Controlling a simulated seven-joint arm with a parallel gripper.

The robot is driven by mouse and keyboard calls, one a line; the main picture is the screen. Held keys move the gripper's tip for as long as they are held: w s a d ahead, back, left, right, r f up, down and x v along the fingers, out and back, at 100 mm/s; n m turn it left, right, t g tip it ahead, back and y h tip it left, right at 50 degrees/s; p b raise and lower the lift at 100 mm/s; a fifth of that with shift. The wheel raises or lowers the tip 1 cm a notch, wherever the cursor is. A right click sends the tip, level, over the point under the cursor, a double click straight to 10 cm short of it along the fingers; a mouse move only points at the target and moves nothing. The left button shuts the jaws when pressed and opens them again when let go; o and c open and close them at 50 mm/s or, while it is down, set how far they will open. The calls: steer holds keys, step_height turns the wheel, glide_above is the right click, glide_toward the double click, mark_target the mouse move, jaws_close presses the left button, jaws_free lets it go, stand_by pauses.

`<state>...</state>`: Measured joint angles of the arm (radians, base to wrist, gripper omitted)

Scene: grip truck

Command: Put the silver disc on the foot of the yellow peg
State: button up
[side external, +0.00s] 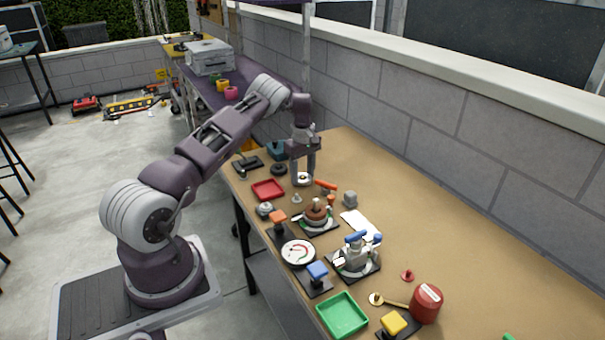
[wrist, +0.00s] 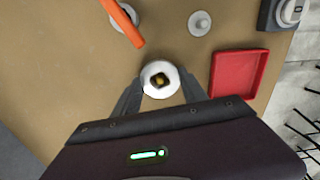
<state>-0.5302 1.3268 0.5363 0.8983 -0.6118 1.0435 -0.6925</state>
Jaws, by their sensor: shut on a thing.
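The silver disc (wrist: 149,89) is a pale ring with a dark hole. It lies between the two fingers of my gripper (wrist: 157,92), which is shut on it. A small yellow piece, which looks like the top of the yellow peg (wrist: 160,79), shows inside the hole. The disc's rim hides any foot beneath, and I cannot tell whether the disc touches it. In the side external view my gripper (side external: 303,181) points straight down, low over the far part of the table, with the disc (side external: 304,177) at its fingertips.
An orange stick (wrist: 122,22) lies close by, beside a grey knobbed piece (wrist: 199,23). A red tray (side external: 268,189) stands near the table edge. Gauges, valves and a green tray (side external: 342,315) crowd the near part. Bare tabletop (side external: 480,230) runs along the wall.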

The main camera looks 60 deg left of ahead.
steer(key=shift+f, duration=0.1)
steer(key=o, duration=1.8)
steer(key=shift+r, duration=3.7)
